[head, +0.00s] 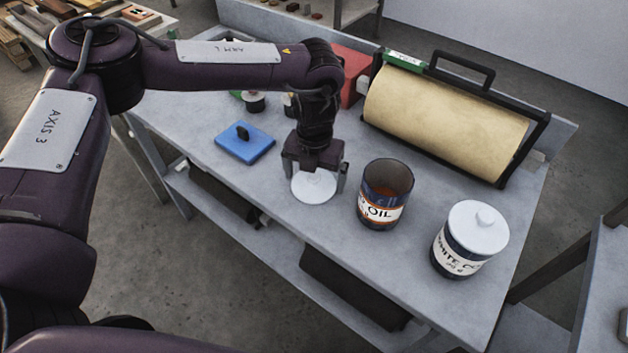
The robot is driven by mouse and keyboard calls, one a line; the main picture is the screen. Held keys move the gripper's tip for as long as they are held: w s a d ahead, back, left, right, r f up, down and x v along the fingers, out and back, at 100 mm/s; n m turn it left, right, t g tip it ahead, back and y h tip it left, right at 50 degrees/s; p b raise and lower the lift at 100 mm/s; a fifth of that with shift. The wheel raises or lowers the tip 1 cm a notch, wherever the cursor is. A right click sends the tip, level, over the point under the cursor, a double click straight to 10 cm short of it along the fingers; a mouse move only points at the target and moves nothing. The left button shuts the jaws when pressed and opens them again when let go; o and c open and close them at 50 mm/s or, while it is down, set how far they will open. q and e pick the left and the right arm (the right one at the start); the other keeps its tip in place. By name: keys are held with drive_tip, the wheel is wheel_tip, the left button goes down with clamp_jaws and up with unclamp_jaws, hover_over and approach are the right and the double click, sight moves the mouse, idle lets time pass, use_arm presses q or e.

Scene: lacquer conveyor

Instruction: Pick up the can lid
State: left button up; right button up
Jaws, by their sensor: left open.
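The can lid (316,187) is a round white disc on the grey workbench (405,270), left of the cans. My left gripper (315,185) points down right over the lid, with one finger on each side of it. Its jaws are open, and the gripper body hides the lid's far part. I cannot tell whether the fingers touch the lid. An open dark can labelled OIL (382,205) stands to the right of the lid. A second can (462,248) with a white knobbed lid (478,229) on it stands near the right end. My right gripper is not in view.
A blue block with a black knob (244,144) lies left of my gripper. A paper roll in a black frame (447,115) stands at the back right. A red box (351,75) and small jars (254,101) sit behind my arm. The front bench edge is clear.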

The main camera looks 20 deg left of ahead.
use_arm(q)
drive_tip(key=c, duration=0.5)
drive_tip(key=shift+c, duration=0.9)
drive_tip(key=shift+r, duration=0.1)
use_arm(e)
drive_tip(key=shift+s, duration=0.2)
